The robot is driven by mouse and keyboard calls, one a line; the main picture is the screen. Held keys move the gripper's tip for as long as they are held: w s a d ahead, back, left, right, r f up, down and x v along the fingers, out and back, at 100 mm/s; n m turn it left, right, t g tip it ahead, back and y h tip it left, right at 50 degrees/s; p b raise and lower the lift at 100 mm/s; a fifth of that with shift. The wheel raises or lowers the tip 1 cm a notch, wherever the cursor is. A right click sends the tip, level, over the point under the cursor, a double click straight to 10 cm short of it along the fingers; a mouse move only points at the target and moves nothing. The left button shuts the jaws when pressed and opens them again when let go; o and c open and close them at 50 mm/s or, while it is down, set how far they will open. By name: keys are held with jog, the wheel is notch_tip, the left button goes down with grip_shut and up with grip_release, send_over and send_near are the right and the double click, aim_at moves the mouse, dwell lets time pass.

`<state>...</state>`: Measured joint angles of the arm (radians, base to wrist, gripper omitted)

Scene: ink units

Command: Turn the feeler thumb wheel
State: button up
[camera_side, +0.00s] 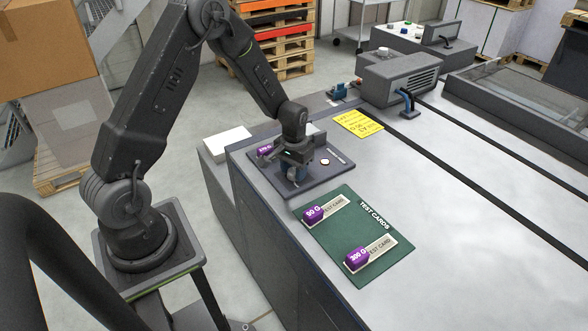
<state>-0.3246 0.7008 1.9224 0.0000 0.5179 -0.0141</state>
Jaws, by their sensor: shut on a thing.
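My gripper (294,175) points down over the dark grey plate (315,180) near the left end of the long machine table. It is shut on the feeler thumb wheel, which is mostly hidden by the fingers and wrist. A round white button (325,161) and a light strip (337,155) are on the plate to the right.
A green mat (335,243) marked TEST CARDS holds two purple-gripped cards, 80 G (313,214) and 300 G (357,259). A yellow note (358,124) lies behind the plate. A grey motor housing (398,77) stands farther back. The table's right side is mostly clear.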

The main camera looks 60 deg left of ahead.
aim_at(294, 171)
dwell(0.3)
jog(key=o, duration=0.9)
jog(key=shift+o, duration=0.2)
jog(key=shift+r, duration=0.15)
notch_tip(294, 171, up, 14)
jog(key=shift+f, duration=0.2)
dwell(0.5)
